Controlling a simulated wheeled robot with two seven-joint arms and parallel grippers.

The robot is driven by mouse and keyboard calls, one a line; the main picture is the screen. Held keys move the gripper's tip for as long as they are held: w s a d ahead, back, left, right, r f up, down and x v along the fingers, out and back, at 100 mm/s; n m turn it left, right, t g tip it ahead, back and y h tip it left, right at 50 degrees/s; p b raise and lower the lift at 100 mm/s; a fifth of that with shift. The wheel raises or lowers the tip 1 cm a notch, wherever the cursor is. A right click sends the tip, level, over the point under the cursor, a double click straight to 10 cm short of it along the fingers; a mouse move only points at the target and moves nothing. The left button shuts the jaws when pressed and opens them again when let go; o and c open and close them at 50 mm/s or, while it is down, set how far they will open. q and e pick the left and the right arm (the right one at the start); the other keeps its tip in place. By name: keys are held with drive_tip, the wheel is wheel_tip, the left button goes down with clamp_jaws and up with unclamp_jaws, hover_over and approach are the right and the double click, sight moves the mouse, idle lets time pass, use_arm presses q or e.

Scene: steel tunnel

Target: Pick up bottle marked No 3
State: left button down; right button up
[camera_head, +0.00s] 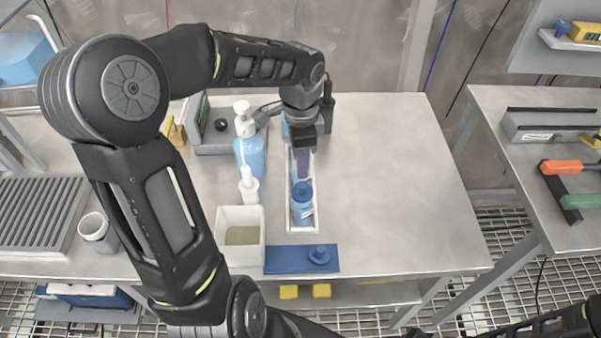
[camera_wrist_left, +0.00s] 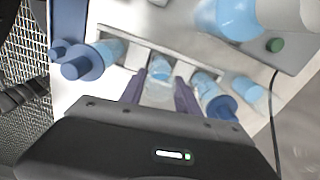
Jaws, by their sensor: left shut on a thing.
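My left gripper (camera_head: 303,165) reaches down over a narrow white rack (camera_head: 303,229) on the steel table. In the left wrist view its two purple fingers (camera_wrist_left: 162,95) are shut on a pale, clear bottle (camera_wrist_left: 160,72) standing at the rack. A blue-capped bottle (camera_wrist_left: 88,62) stands on its left there, and another blue-capped bottle (camera_wrist_left: 211,88) on its right. In the head view one blue-capped bottle (camera_head: 302,197) shows in the rack in front of the gripper. The held bottle is mostly hidden in the head view. No number markings are readable. My right gripper is not in view.
A blue pump bottle (camera_head: 250,157), a white dropper bottle (camera_head: 249,188) and a white bin (camera_head: 238,240) stand left of the rack. The table's right side is clear. A side table (camera_head: 510,110) holds tools.

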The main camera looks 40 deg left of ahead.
use_arm(q)
wheel_tip(320, 180, up, 10)
idle(0.7)
idle(0.5)
